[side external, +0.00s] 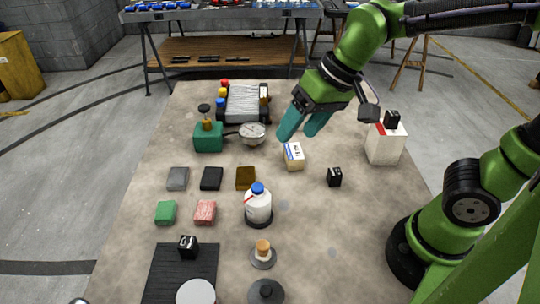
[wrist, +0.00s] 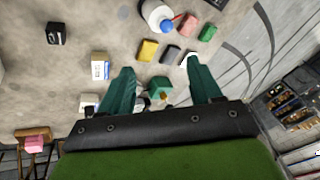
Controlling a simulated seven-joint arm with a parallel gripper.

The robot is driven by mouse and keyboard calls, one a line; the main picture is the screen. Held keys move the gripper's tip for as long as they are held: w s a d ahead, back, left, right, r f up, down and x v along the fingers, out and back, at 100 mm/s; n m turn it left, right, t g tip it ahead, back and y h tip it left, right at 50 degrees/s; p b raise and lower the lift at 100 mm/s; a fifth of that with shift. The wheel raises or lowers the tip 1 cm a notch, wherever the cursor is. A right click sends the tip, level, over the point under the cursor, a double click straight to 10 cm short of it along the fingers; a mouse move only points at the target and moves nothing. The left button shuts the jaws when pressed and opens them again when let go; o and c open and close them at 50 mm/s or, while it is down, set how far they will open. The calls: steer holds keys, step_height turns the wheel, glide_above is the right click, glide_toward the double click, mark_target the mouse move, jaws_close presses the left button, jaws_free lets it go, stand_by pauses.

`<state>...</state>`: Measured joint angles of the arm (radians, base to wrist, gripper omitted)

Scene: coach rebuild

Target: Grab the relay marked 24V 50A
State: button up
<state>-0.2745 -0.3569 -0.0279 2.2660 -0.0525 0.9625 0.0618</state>
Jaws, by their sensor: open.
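Three small black cubes with white marks could be the relay; the marks are too small to read. One black cube (side external: 334,177) stands on the bare table right of centre; it also shows at the upper left of the wrist view (wrist: 56,34). A second black cube (side external: 188,246) sits on a black mat (side external: 165,277) at the front left. A third black cube (side external: 392,120) sits on a white box (side external: 385,147) at the right. My gripper (side external: 298,135), with teal fingers, is open and empty above the table, behind the first cube; its spread fingers show in the wrist view (wrist: 160,64).
A cream box with a blue label (side external: 294,157) stands just below my gripper in the side view. A white bottle (side external: 258,206) and several coloured blocks (side external: 205,212) stand nearer the front.

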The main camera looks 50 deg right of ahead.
steer(key=w+a+f+g, duration=0.25)
steer(key=w+a, duration=0.35)
steer(key=a, duration=0.4)
steer(key=m+g+h, duration=0.2)
steer(key=m+h, duration=0.1)
steer(key=m, duration=0.5)
glide_above(187, 242)
step_height(187, 242, down, 4)
steer(key=f, duration=1)
steer(key=shift+w+f, duration=0.25)
steer(key=shift+w, duration=0.15)
steer(key=f, duration=0.5)
steer(key=shift+s+f, duration=0.1)
steer(key=shift+s, duration=0.25)
steer(key=c, duration=1)
